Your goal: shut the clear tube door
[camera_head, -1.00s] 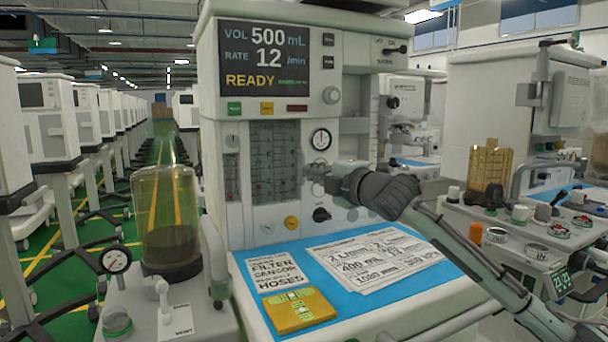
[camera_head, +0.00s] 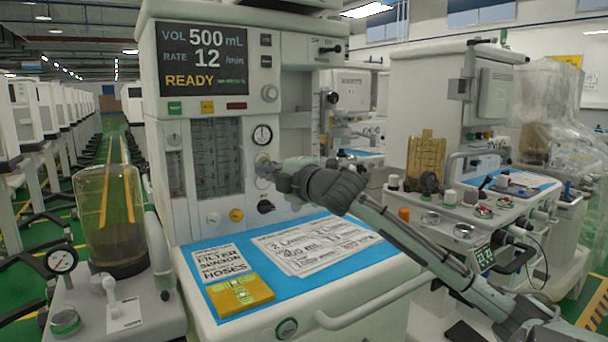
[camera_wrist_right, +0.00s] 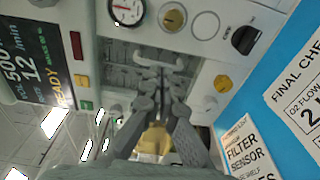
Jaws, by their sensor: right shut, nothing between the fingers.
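The anaesthesia machine's front panel holds a tall window of clear flow tubes (camera_head: 217,158), left of a round gauge. The clear door over the tubes is hard to make out, and I cannot tell how far it stands open. My right gripper (camera_head: 262,168) is shut and empty, reaching in from the right just beside the tube window's right edge, below the gauge. In the right wrist view my right gripper (camera_wrist_right: 160,78) has its fingers together in front of the tube area (camera_wrist_right: 148,55). I cannot tell whether it touches anything. My left gripper is not in view.
Below the panel is a blue work surface (camera_head: 205,262) with printed sheets (camera_head: 312,243) and a yellow block (camera_head: 240,294). A clear canister (camera_head: 110,215) stands at left. A white handle (camera_head: 375,303) runs along the front edge. More carts stand at right.

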